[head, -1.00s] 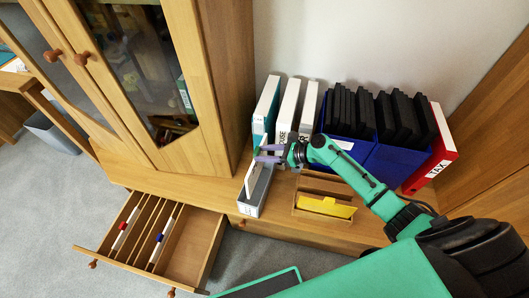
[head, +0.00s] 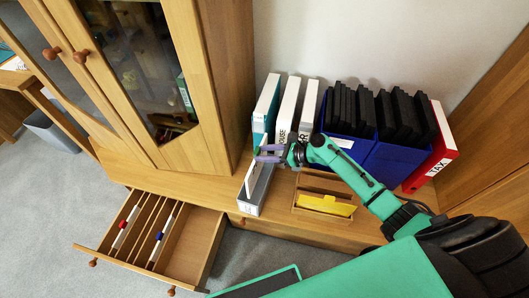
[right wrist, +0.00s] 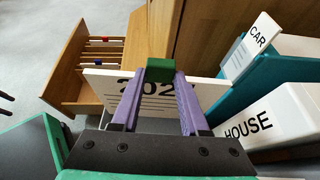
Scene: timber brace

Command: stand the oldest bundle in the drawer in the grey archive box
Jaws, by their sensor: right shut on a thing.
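My right gripper (head: 268,153) is shut on a white bundle with a green clip (right wrist: 160,70). The bundle (head: 250,180) is upright in the grey archive box (head: 262,190), at its left side in the head view; whether it rests on the bottom I cannot tell. Its label reads "202", with the last digit hidden by a purple finger. The open drawer (head: 207,250) holds a bundle with a red clip (head: 123,224) and one with a blue clip (head: 159,237), standing between wooden dividers. My left gripper is not in view.
Behind the box stand a teal binder (head: 265,108), white binders (head: 288,108), blue holders with black folders (head: 350,148) and a red TAX binder (head: 438,150). A wooden card tray (head: 322,184) with yellow cards is right of the box. The drawer's right part is empty.

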